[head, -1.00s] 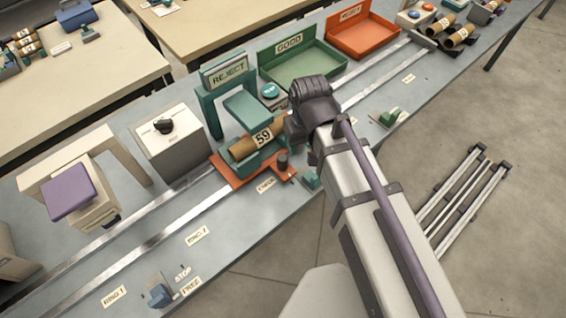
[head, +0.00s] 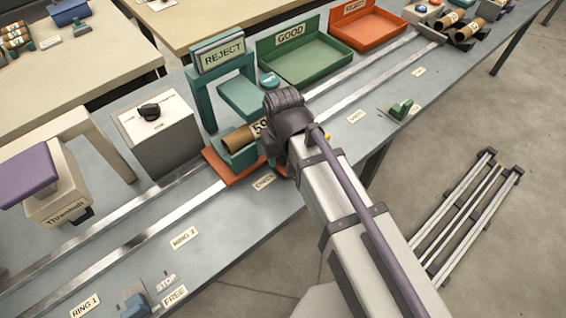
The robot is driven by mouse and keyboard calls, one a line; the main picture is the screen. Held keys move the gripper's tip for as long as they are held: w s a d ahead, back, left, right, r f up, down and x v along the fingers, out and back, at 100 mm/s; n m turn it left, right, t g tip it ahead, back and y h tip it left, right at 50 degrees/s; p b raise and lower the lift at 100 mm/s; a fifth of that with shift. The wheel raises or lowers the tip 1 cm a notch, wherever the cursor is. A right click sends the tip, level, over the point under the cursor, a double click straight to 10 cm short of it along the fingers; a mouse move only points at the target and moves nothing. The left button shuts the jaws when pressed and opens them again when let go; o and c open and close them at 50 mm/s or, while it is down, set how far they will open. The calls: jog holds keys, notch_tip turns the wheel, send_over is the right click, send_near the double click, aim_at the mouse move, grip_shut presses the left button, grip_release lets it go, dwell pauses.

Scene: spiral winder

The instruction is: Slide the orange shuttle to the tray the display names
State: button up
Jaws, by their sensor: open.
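The orange shuttle (head: 238,180) sits on the metal rails at the check station. It carries a green cradle with a brown cardboard tube (head: 236,138) whose label is partly covered. The display (head: 221,53) above it reads REJECT. The green tray (head: 318,62) has a GOOD sign. The orange tray (head: 372,33) is farther right, and its sign is too small to read surely now. My gripper (head: 274,158) is at the shuttle's right end, in front of the tube. My wrist hides most of the jaws, so contact cannot be told. They are open.
The rails (head: 364,78) run right past both trays to a dark end stop (head: 431,34). A green lever (head: 400,109) stands at the front edge. A white box with a black knob (head: 151,125) and a purple-topped unit (head: 28,172) are left. The rails between look clear.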

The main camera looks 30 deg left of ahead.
jog(key=shift+r, duration=0.1)
grip_shut()
dwell(0.4)
